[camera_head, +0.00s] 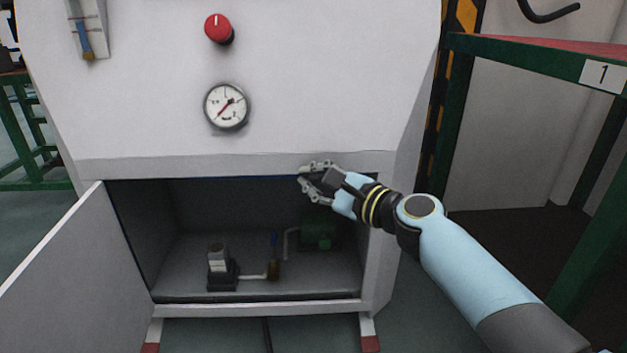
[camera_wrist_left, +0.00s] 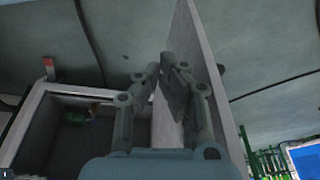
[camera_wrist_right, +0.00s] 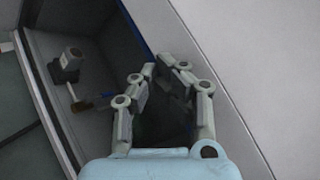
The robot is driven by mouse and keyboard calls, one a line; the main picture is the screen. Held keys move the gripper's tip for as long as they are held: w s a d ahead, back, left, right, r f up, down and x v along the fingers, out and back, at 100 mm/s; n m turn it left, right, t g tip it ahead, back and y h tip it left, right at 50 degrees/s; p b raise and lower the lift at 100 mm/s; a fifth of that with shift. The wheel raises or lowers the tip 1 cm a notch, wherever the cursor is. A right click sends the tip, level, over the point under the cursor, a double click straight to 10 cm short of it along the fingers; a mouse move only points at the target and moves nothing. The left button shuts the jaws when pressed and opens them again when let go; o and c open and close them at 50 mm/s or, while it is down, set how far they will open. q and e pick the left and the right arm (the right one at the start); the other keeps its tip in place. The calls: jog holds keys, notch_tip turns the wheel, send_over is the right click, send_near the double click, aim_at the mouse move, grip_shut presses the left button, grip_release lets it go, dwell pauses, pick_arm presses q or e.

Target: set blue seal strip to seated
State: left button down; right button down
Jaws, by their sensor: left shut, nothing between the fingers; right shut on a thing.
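The blue seal strip (camera_head: 258,177) shows as a thin dark-blue line along the upper edge of the cabinet opening. In the right wrist view the strip (camera_wrist_right: 134,34) runs up to my fingertips. My right gripper (camera_head: 304,178) is at the top right of the opening and is shut on the strip; it also shows in the right wrist view (camera_wrist_right: 162,66). Its fingers hide part of the strip. My left gripper (camera_wrist_left: 168,60) is shut and empty, beside the open door panel in the left wrist view. It is not visible in the head view.
The cabinet door (camera_head: 60,265) hangs open at the left. Inside stand a small valve-like unit (camera_head: 220,268) and a green part (camera_head: 318,235). A gauge (camera_head: 227,106) and red knob (camera_head: 218,28) are above. A green-framed table (camera_head: 540,60) stands right.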

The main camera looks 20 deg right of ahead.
jog(key=shift+w+d+r, duration=0.15)
jog(key=shift+w, duration=0.15)
jog(key=shift+s, duration=0.15)
dwell(0.3)
jog(key=shift+s+a, duration=0.2)
jog(key=shift+s, duration=0.55)
jog(key=shift+s+a+f+p, duration=0.15)
jog(key=shift+s+a, duration=0.1)
jog(key=shift+s, duration=0.3)
jog(key=shift+s+a+f+p, duration=0.1)
jog(key=shift+s+a+p, duration=0.1)
jog(key=shift+s, duration=0.3)
jog(key=shift+s+a, duration=0.3)
jog(key=shift+s, duration=0.45)
jog(key=shift+s+a, duration=0.35)
jog(key=shift+s, duration=0.45)
jog(key=shift+s+a, duration=0.3)
jog(key=shift+s, duration=0.45)
jog(key=shift+s, duration=0.1)
